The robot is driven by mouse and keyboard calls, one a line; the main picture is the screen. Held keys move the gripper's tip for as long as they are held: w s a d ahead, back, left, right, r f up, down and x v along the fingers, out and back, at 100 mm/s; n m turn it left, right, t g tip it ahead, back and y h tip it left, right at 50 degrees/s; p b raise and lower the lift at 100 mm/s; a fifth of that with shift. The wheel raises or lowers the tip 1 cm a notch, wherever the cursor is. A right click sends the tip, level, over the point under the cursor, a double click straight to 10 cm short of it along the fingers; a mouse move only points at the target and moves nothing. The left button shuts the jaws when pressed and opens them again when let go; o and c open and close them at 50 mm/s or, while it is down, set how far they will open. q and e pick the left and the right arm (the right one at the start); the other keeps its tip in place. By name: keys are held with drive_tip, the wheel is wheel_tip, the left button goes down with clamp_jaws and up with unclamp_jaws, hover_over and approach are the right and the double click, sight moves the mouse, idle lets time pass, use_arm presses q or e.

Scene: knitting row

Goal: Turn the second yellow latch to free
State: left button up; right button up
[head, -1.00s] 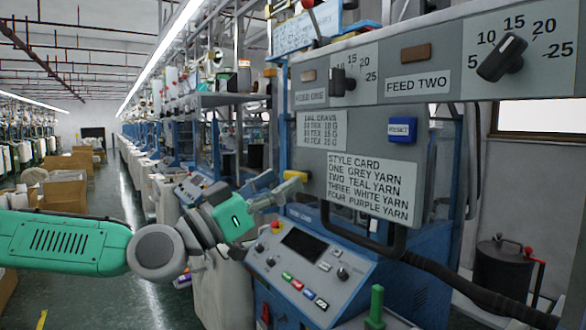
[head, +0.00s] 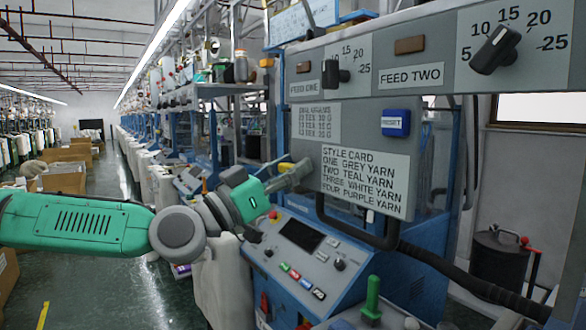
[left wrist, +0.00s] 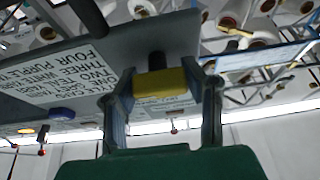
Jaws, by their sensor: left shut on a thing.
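A yellow latch (head: 285,167) sticks out at the lower left edge of the grey panel (head: 365,150), partly hidden by my gripper. My left gripper (head: 300,172) reaches it from the left. In the left wrist view the yellow latch (left wrist: 160,83) lies between the two fingers, which are shut on its sides. A dark stem shows behind it, toward the panel. In the head view the fingers are small, and the latch's exact angle is hard to tell. My right gripper is not in view.
A black hose (head: 450,270) runs right.

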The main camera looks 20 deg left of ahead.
use_arm(q)
drive_tip(key=shift+f+n+t+y, duration=0.1)
drive_tip(key=shift+n+t+y, duration=0.2)
drive_tip(key=shift+n, duration=0.1)
drive_tip(key=n+y, duration=0.1)
drive_tip(key=n, duration=0.1)
drive_tip(key=n+b, duration=0.1)
drive_tip(key=n, duration=0.1)
drive_tip(key=shift+f+t+y, duration=0.1)
drive_tip(key=shift+t+y, duration=0.3)
drive_tip(key=n+y, duration=0.1)
drive_tip(key=n, duration=0.2)
drive_tip(key=n+y, duration=0.2)
drive_tip(key=n, duration=0.1)
drive_tip(key=shift+n+t, duration=0.3)
drive_tip(key=n+y, duration=0.1)
drive_tip(key=n, duration=0.2)
drive_tip(key=n+y+p, duration=0.1)
drive_tip(key=n, duration=0.2)
drive_tip(key=shift+w+a+f+g+y, duration=0.1)
drive_tip(key=shift+g+y, duration=0.2)
drive_tip(key=shift+g, duration=0.1)
drive_tip(key=n+g+y+p, duration=0.1)
drive_tip(key=n, duration=0.3)
drive_tip(key=shift+f+n+p, duration=0.15)
drive_tip(key=shift+n+p, duration=0.15)
drive_tip(key=shift+p, duration=0.05)
drive_tip(key=shift+f+n+g, duration=0.1)
drive_tip(key=shift+n+g, duration=0.2)
